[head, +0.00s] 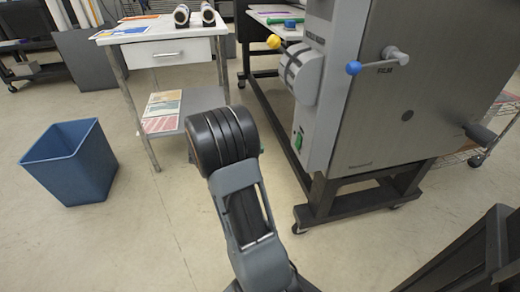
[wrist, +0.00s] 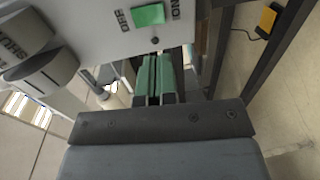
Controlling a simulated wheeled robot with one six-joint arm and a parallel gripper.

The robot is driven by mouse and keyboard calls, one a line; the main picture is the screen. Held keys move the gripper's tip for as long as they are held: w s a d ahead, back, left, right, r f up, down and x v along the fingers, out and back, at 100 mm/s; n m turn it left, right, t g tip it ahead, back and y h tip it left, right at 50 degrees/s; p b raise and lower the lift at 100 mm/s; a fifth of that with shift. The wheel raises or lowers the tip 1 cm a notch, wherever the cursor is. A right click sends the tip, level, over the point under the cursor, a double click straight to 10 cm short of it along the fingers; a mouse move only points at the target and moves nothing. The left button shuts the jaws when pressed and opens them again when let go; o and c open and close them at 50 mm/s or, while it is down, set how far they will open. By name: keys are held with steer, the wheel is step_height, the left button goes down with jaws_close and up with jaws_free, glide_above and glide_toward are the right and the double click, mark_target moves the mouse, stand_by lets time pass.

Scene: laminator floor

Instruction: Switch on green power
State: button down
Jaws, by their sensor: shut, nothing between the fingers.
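A gap shows between fingertips and switch. In the head view my arm hides most of the gripper.
A dark round knob or hole (wrist: 155,40) lies below the switch. A white table (head: 150,33) and blue bin (head: 70,160) stand left. Floor between is clear.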

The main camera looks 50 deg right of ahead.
mark_target(296, 146)
steer(key=b+x, duration=0.3)
steer(key=x, duration=0.8)
steer(key=shift+s+d, duration=0.1)
steer(key=shift+f, duration=0.15)
steer(key=shift+s+d, duration=0.1)
steer(key=shift+d, duration=0.05)
steer(key=f+p+v, duration=0.1)
steer(key=f+v, duration=0.2)
steer(key=v, duration=1)
steer(key=shift+w+a, duration=0.3)
steer(key=shift+a, duration=0.1)
steer(key=shift+p, duration=0.35)
